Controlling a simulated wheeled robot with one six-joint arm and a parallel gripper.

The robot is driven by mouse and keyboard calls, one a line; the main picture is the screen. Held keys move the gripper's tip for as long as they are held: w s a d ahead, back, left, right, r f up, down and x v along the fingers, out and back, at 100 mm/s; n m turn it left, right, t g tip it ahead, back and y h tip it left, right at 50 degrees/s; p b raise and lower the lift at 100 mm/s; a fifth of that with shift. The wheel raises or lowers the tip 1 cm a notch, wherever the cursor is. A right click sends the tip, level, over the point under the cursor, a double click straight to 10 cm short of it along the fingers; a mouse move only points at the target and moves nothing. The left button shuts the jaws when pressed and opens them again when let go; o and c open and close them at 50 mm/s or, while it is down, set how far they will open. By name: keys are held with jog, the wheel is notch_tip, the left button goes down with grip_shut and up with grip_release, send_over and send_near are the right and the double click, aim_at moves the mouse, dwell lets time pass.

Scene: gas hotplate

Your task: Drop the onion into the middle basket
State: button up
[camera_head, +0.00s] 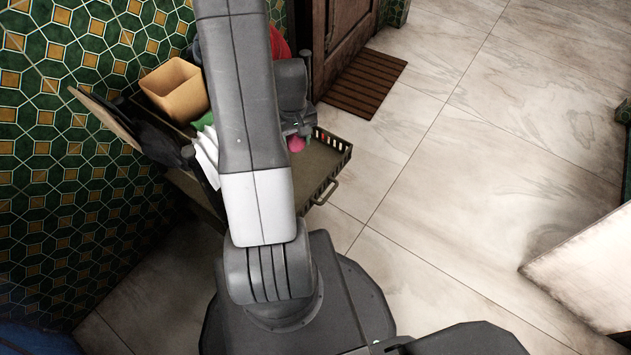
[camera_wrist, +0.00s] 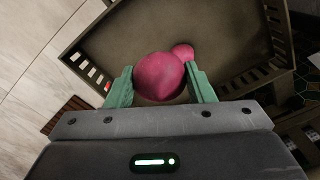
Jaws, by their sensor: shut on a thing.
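The onion (camera_wrist: 158,77) is pink-red and round with a small knob at one end. In the wrist view it sits between the two green fingers of my gripper (camera_wrist: 161,88), which is shut on it. Beyond it in that view is a brown open basket (camera_wrist: 110,38) with slotted ends, and the bare floor of the basket shows. In the head view a bit of the pink onion (camera_head: 296,143) shows beside my arm, over the slotted basket (camera_head: 335,152) of a dark rack. My arm hides much of the rack, so I cannot tell the basket's level from this view.
An orange-tan box (camera_head: 175,88) and a white cloth (camera_head: 207,155) are at the rack's left. A round board (camera_head: 105,118) leans by the tiled wall. A slatted brown mat (camera_head: 365,83) lies by the door. Open tiled floor (camera_head: 480,170) lies to the right.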

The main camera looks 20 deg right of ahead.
notch_tip(320, 180, down, 6)
jog(key=b, duration=0.4)
jog(key=shift+r, duration=0.15)
jog(key=o, duration=1.1)
jog(key=shift+c, duration=0.2)
jog(key=shift+r, duration=0.15)
notch_tip(320, 180, up, 14)
jog(key=p, duration=0.4)
jog(key=shift+f+p, duration=0.2)
jog(key=shift+p, duration=0.2)
jog(key=shift+f+b, duration=0.85)
jog(key=shift+f, duration=4.1)
